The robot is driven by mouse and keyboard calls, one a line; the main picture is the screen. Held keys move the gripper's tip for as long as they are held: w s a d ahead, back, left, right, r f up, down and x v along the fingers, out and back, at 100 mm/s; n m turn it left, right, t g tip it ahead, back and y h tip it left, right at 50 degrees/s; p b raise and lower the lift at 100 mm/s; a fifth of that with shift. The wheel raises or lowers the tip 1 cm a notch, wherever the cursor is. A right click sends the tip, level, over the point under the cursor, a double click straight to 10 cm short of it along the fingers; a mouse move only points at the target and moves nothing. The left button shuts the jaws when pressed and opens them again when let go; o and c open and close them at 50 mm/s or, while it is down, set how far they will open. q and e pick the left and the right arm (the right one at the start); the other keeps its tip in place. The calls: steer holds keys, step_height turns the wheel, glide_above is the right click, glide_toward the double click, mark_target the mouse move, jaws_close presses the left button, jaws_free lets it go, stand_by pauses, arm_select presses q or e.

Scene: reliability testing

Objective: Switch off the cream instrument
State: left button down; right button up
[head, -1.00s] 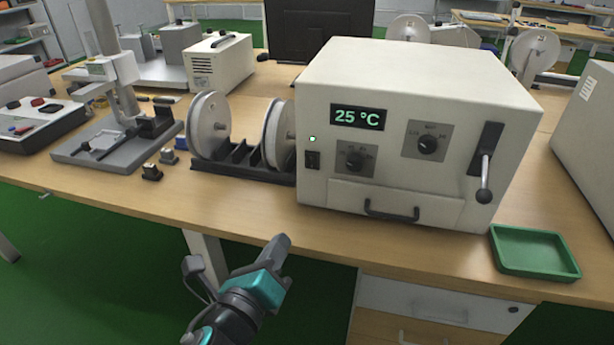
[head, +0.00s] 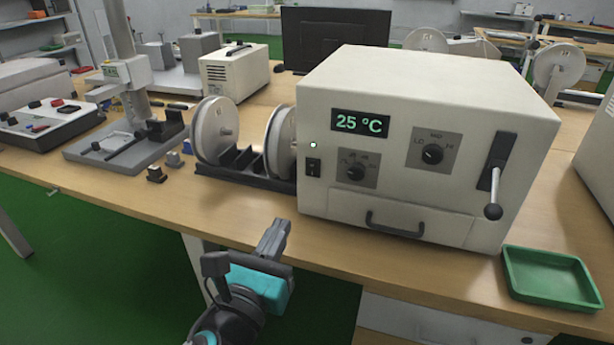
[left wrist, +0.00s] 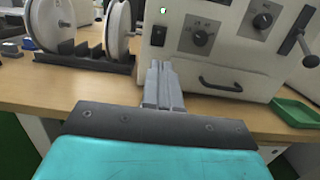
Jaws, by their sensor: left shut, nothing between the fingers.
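The cream instrument (head: 430,90) stands on the bench with its front facing me. Its display (head: 360,123) reads 25 °C in green. A small lit lamp (head: 313,145) sits above a black rocker switch (head: 313,168) at the front's left edge. The switch also shows in the left wrist view (left wrist: 158,36), beyond the fingertips. My left gripper (head: 273,236) is shut and empty, in front of the bench edge, below and left of the switch and apart from it. Its closed fingers (left wrist: 160,75) point toward the instrument. My right gripper is in neither view.
The front also has two knobs (head: 432,154), a drawer-like handle (head: 395,228) and a lever (head: 494,190) at right. A reel rack (head: 245,182) stands close on the left. A green tray (head: 550,278) lies at the right front. Open space lies before the bench.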

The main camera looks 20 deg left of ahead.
mark_target(313, 167)
arm_select(q)
steer(key=w, duration=0.4)
steer(key=w+r, duration=0.1)
steer(key=w, duration=0.8)
steer(key=shift+w+d+r+p, duration=0.25)
steer(key=shift+w+r+p, duration=0.05)
steer(key=shift+w+p, duration=0.1)
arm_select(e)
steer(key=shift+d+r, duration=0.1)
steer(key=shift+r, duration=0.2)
